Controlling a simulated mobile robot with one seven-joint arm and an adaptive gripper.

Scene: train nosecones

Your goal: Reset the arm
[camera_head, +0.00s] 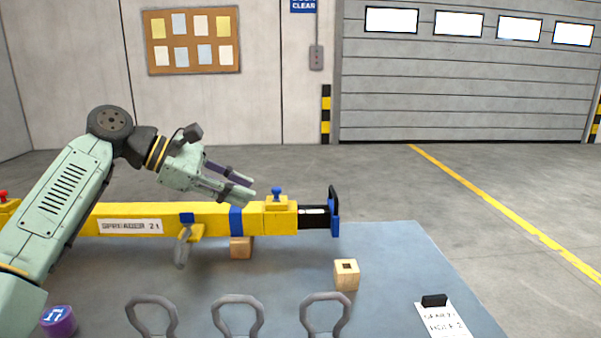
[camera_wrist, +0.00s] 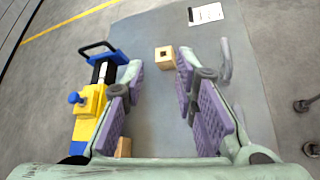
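My arm reaches in from the left in the head view. My gripper (camera_head: 246,184) is above the right part of the yellow spreader beam, near its blue knob (camera_head: 277,194). In the wrist view my gripper (camera_wrist: 158,72) has its two purple-padded fingers wide apart with nothing between the pads. A wooden block with a dark hole (camera_wrist: 165,58) lies beyond the fingertips on the mat. The yellow spreader beam (camera_head: 160,222) also shows left of the fingers in the wrist view (camera_wrist: 84,128).
The blue-grey mat (camera_head: 400,245) carries several grey shackles (camera_head: 238,312), a purple weight (camera_head: 59,321), the wooden block (camera_head: 346,275) and a paper card (camera_head: 443,320). Another wooden block (camera_head: 241,248) is under the beam. The floor at right is clear up to the shutter door (camera_head: 460,90).

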